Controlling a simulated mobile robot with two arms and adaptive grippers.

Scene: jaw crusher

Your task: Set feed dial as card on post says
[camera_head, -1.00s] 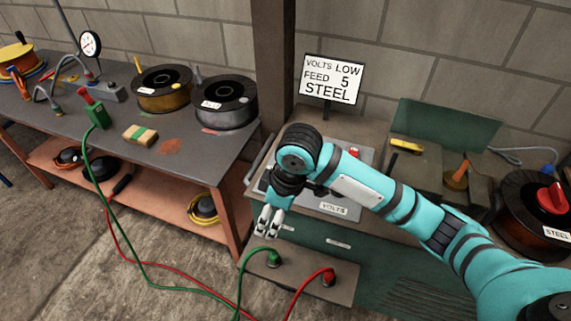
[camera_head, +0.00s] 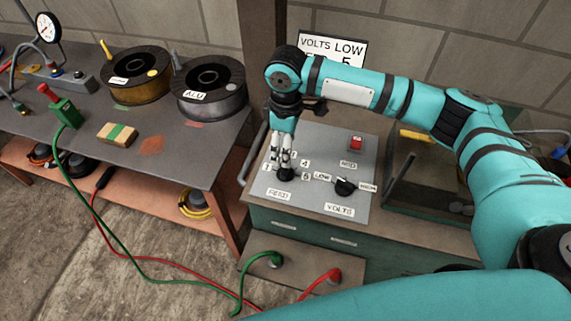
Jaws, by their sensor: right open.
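The card (camera_head: 319,46) on the post stands behind the machine. It reads VOLTS LOW on top, with a 5 below; my right arm hides the rest. The one-second-old view shows FEED 5 and STEEL on it. The black feed dial (camera_head: 286,175) sits on the grey panel above the FEED label, ringed by small number tags; its pointer setting cannot be made out. My right gripper (camera_head: 281,165) points down, open, with its fingertips at the dial; whether they touch it is unclear. My left gripper is not in view.
The VOLTS knob (camera_head: 344,187) is right of the dial, between the LOW tag and another tag. A red switch (camera_head: 356,143) sits farther back on the panel. The bench (camera_head: 185,150) on the left holds wire spools (camera_head: 210,92), a green clamp (camera_head: 65,113) and a wooden block (camera_head: 117,133).

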